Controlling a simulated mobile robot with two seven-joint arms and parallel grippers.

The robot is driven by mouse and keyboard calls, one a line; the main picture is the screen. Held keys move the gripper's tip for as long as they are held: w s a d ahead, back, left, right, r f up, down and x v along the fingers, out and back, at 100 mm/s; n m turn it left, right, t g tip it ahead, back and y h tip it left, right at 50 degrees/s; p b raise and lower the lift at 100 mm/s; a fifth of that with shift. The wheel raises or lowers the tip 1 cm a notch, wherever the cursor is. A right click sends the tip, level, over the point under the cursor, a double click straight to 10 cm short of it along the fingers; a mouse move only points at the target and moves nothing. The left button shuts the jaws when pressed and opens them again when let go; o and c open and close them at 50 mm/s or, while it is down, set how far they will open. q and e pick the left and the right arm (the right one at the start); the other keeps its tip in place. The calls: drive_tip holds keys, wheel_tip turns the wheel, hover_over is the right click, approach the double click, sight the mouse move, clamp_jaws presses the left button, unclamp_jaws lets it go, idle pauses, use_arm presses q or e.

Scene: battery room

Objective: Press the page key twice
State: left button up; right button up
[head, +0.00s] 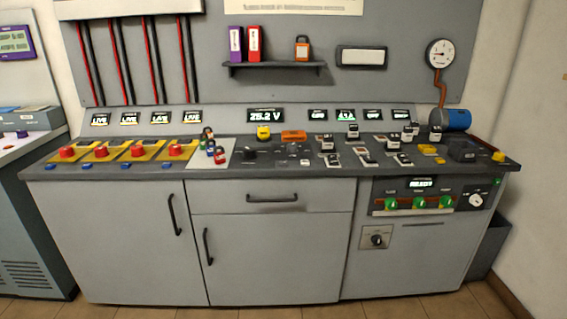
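A long grey control console (275,240) stands against the wall, with many small keys, knobs and switches on its top. I cannot make out which of these is the page key, as the labels are too small to read. A lit display (266,116) reading about 25.2 V sits at the middle of the back panel. Small buttons (293,162) lie on the worktop below it, near a dark knob (250,153). Neither of my grippers is in view.
Red mushroom buttons (67,152) on yellow plates line the left side of the worktop. Small padlocks (220,156) lie on a pale plate. Switches with black and white handles crowd the right. A shelf (275,67) holds two binders and an orange padlock. Floor in front is clear.

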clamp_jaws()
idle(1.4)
